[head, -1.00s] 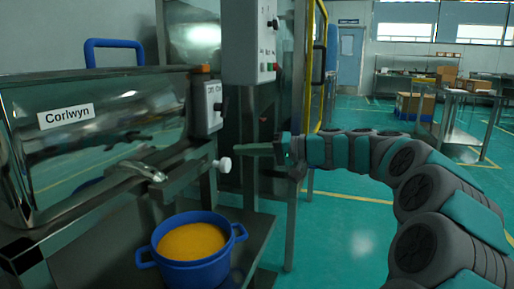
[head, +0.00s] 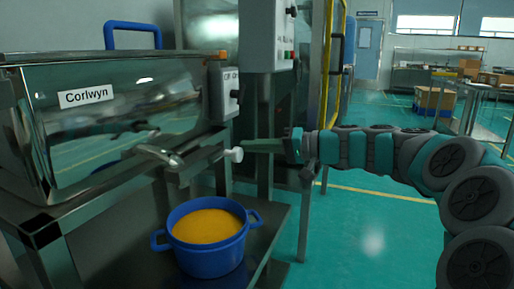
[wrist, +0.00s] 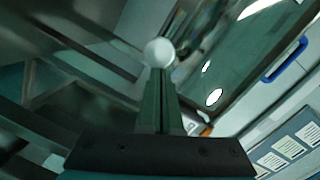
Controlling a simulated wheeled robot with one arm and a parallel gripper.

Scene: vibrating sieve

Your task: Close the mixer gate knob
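The mixer gate knob is a small white ball (head: 236,154) at the end of a metal slide bar (head: 200,160) on the front of the steel mixer (head: 130,125) labelled Corlwyn. My gripper (head: 246,146) comes in from the right, with its thin green fingers pointing left at the knob. In the wrist view the fingers (wrist: 158,75) lie together, and the white knob (wrist: 159,52) shows just past their tips. The fingertips are at or very near the knob; I cannot tell whether they touch it. No gap with anything held between the fingers shows.
A blue pot (head: 208,256) of orange-yellow material stands on the metal shelf below the knob. A grey switch box (head: 224,95) is just above the knob, and a larger control box (head: 268,35) is above that. Open green floor (head: 375,230) lies to the right.

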